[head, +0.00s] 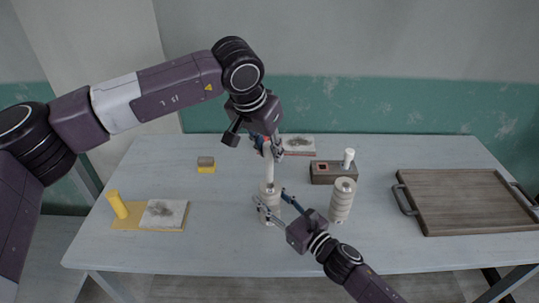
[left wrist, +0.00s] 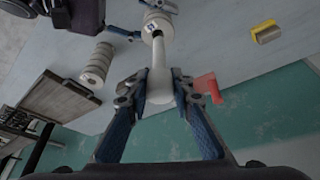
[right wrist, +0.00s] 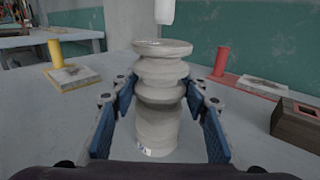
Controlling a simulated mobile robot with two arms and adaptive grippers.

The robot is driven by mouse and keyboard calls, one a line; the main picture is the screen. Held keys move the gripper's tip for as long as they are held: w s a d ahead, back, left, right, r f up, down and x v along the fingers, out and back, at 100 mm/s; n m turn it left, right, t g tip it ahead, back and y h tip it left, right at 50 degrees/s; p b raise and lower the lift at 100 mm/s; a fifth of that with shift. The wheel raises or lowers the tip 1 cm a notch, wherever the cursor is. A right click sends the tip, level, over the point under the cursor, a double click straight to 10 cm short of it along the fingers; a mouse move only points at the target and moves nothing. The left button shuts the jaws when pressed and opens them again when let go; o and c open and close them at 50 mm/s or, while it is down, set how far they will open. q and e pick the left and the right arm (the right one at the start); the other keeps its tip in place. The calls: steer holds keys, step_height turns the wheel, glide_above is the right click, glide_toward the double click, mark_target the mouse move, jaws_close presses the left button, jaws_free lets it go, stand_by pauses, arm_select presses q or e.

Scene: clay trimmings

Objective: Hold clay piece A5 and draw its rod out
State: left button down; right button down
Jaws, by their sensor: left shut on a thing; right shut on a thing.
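The ribbed pale clay piece (head: 268,190) stands upright on the table and also shows in the right wrist view (right wrist: 160,90). A small label low on it is too small to read. My right gripper (head: 269,209) is shut on the clay piece, one finger on each side. My left gripper (head: 267,147) is above it, shut on the white rod (head: 269,168), fingers pointing down. In the right wrist view the rod's lower end (right wrist: 164,12) hangs above the clay piece's top with a visible gap. The rod also shows in the left wrist view (left wrist: 159,62).
A second ribbed clay piece (head: 342,201) stands to the right. Behind it is a dark block (head: 323,172) with a square hole and a white peg. A wooden tray (head: 465,200) lies far right. A yellow cylinder (head: 117,204) stands left; a small yellow-grey block (head: 206,165) lies behind.

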arm_select(q)
steer(key=shift+r, duration=0.75)
arm_select(e)
steer(key=c, duration=1)
jaws_free()
steer(key=shift+c, duration=0.2)
